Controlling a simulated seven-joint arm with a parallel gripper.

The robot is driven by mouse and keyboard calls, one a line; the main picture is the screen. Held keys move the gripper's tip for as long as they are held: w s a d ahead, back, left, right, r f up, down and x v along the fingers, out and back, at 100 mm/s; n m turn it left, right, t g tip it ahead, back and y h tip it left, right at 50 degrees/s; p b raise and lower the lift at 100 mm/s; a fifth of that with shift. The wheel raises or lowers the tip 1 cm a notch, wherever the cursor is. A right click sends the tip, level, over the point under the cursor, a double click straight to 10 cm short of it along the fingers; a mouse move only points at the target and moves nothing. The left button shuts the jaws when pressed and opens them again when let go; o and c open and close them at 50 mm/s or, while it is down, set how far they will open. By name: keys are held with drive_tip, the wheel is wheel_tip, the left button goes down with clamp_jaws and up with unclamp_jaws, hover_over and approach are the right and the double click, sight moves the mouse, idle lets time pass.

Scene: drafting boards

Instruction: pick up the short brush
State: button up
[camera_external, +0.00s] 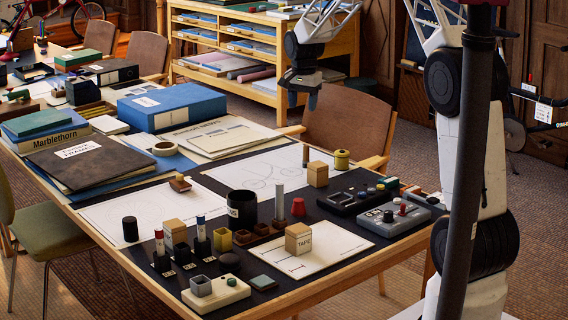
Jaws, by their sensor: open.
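My gripper (302,100) hangs open and empty above the far side of the table, in front of the brown chair back, well above the tabletop. I cannot single out the short brush with certainty. A small brown, wooden-looking piece (180,183) lies on the left white drawing sheet (135,207) and may be it. My gripper is apart from this piece, above and to its right in the picture.
A blue box (172,107) stands behind. The rear drawing sheet (265,172) is mostly clear.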

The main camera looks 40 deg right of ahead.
sight(306, 145)
drive_tip(key=w+d+f+m, duration=0.1)
drive_tip(key=w+d+f, duration=0.1)
drive_tip(key=f, duration=0.2)
drive_tip(key=w+d+f+m, duration=0.1)
drive_tip(key=w+d+f, duration=0.2)
drive_tip(key=f, duration=0.1)
drive_tip(key=w+d+f+m, duration=0.1)
drive_tip(key=w+d+f, duration=0.1)
drive_tip(key=d+f, duration=0.1)
drive_tip(key=shift+w+d+f+g, duration=0.1)
drive_tip(key=shift+w+f+g, duration=0.25)
drive_tip(key=shift+f, duration=0.4)
drive_tip(key=shift+f, duration=1.3)
drive_tip(key=shift+s+f, duration=0.15)
drive_tip(key=shift+f, duration=2.45)
clamp_jaws()
